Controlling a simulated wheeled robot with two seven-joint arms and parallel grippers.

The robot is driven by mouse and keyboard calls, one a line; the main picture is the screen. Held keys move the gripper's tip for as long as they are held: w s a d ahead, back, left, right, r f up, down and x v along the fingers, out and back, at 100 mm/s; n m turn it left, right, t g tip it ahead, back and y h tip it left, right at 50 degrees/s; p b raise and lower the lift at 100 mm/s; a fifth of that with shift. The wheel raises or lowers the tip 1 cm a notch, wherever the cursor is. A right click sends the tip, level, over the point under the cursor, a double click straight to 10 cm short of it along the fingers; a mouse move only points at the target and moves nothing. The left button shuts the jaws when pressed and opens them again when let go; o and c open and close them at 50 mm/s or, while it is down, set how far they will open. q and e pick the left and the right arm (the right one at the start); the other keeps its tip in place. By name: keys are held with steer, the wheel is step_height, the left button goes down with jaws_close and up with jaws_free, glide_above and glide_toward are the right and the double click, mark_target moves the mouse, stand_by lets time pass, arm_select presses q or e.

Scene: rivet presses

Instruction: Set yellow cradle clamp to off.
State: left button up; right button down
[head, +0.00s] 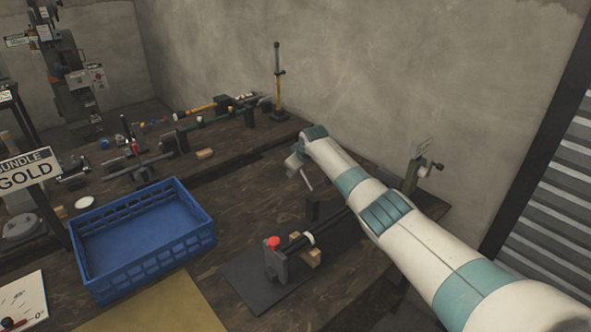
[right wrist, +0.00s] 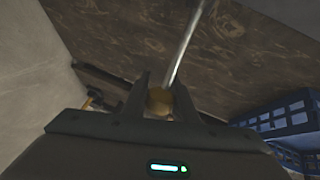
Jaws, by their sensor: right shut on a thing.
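My right gripper (right wrist: 162,88) is shut on a round yellow-brown knob (right wrist: 160,101) at the end of a thin grey metal rod (right wrist: 187,45). In the head view my right arm reaches in from the lower right, and its gripper (head: 296,165) is small and partly hidden by the wrist. The rod (head: 304,181) shows just below it, slanting down toward the bench. I take the knob and rod to be the yellow clamp's lever; its base and setting cannot be made out. My left gripper is not in view.
A cradle with a red knob (head: 273,242) stands on a dark mat (head: 240,284) below my arm. A blue crate (head: 150,262) is at left. Long parts and stands fill the back bench.

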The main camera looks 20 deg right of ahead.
steer(key=shift+a+f, duration=0.1)
steer(key=shift+f, duration=0.6)
steer(key=shift+s, duration=0.1)
steer(key=c, duration=1.4)
jaws_free()
steer(key=shift+f, duration=0.1)
steer(key=shift+c, duration=0.2)
steer(key=shift+r, duration=0.4)
steer(key=shift+v, duration=1.2)
steer(key=b+v, duration=0.2)
steer(key=v, duration=1.2)
steer(key=shift+s+r+b, duration=0.15)
steer(key=shift+r+b, duration=0.1)
steer(key=shift+b, duration=0.1)
